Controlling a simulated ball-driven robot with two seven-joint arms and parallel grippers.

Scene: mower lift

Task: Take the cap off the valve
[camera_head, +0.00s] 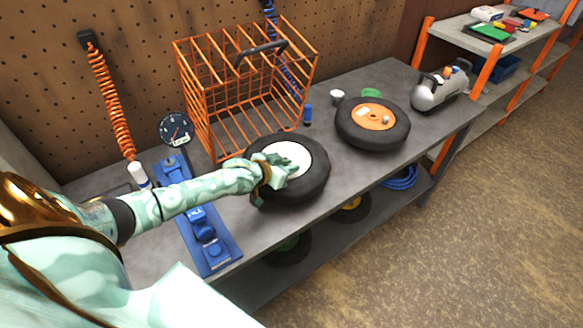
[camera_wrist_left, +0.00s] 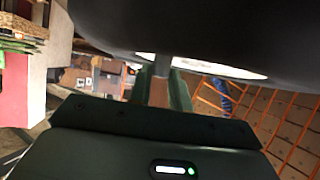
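A black wheel with a white hub (camera_head: 318,163) lies on the grey bench. My left gripper (camera_head: 290,167) is over its hub and covers the middle, so the valve is hidden in the head view. In the left wrist view the dark tire fills the top, with a strip of the white hub below it. There a small grey stem, the capped valve (camera_wrist_left: 162,66), stands between the fingertips of my left gripper (camera_wrist_left: 163,84). The fingers are close together and appear shut on the cap end; cap and stem cannot be told apart. My right gripper is not in view.
A second wheel with an orange hub (camera_head: 375,117) lies to the right. An orange wire basket (camera_head: 200,95) stands behind. A dial gauge (camera_head: 175,129) and a blue tool (camera_head: 203,228) are left. A small blue cylinder (camera_head: 307,114) stands between basket and wheels. The front bench edge is clear.

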